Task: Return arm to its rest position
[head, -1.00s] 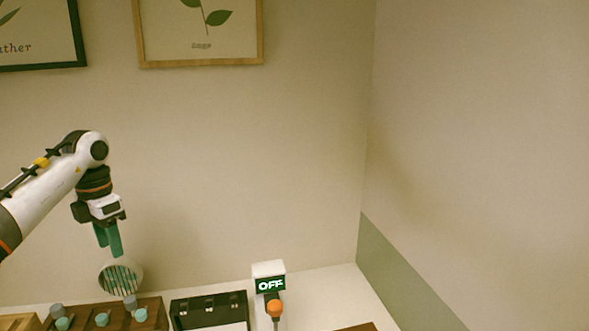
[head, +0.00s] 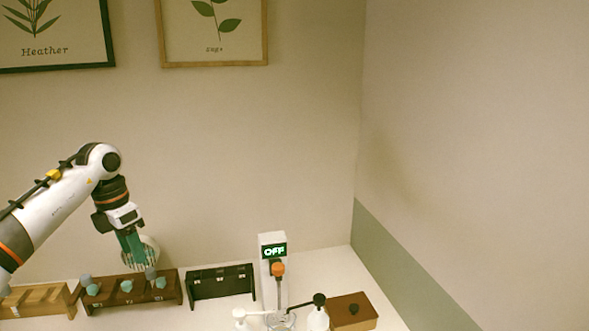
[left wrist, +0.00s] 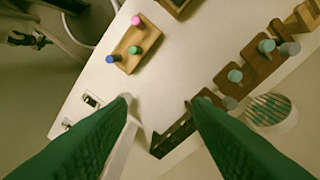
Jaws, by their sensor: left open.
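My left gripper (head: 140,262) hangs pointing down from the left arm in the head view, its green fingers overlapping the striped round container behind. In the left wrist view its two fingers (left wrist: 160,102) are spread wide, with bare white tabletop and part of a black rack between them. It holds nothing. In the head view its tips appear just above or behind the dark wooden rack (head: 133,294), which carries several teal- and grey-capped bottles; I cannot tell the exact gap. My right arm and gripper are not in view.
A black rack (head: 222,285) stands right of the wooden one. A white device reading OFF (head: 273,252) has an orange knob. A brown box (head: 350,313) lies at right. A light wooden rack (head: 38,298) is at left. The striped container (left wrist: 270,110) stands behind the racks.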

